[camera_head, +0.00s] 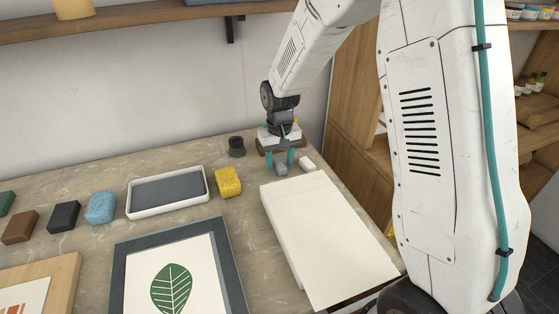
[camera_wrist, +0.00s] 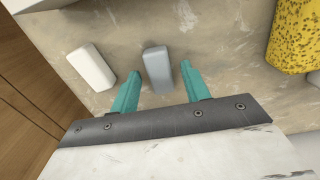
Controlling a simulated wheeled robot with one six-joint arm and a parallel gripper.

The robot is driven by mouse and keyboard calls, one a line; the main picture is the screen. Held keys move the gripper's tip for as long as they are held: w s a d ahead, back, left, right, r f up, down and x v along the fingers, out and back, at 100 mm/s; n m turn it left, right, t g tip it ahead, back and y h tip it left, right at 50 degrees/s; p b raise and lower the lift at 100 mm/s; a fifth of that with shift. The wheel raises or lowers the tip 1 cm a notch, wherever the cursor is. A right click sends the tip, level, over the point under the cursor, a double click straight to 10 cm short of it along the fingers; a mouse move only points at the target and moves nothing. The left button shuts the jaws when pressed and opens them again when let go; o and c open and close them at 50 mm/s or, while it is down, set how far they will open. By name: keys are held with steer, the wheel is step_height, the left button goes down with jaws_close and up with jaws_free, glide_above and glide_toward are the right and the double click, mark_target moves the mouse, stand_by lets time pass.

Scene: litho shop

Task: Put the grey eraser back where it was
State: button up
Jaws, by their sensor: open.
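The grey eraser (camera_head: 281,169) lies on the stone-topped bench near the back right, behind the stack of cream paper. My gripper (camera_head: 280,158) is above it, pointing down, with its teal fingers apart. In the wrist view the grey eraser (camera_wrist: 158,70) shows between the two open fingers (camera_wrist: 158,88), nearer the right one. I cannot tell whether the fingers touch it or how far above the bench they are. A white eraser-like block (camera_head: 307,163) lies just to the right; it also shows at the left in the wrist view (camera_wrist: 91,67).
The paper stack (camera_head: 325,230) lies in front of the grey eraser. A yellow sponge (camera_head: 228,182), a white tray (camera_head: 133,208) and a dark cup (camera_head: 236,147) stand to the left. Wooden shelves (camera_head: 355,95) rise at the right.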

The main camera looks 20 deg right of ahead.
mark_target(280, 164)
step_height(280, 164, up, 12)
steer(key=f, duration=0.1)
steer(key=s+r, duration=0.6)
steer(key=s+d+r, duration=0.1)
steer(key=s+r, duration=0.1)
steer(key=s, duration=1.1)
steer(key=s+d+r+t, duration=0.1)
steer(key=s+d+r, duration=0.1)
steer(key=s, duration=1.2)
steer(key=shift+s, duration=0.1)
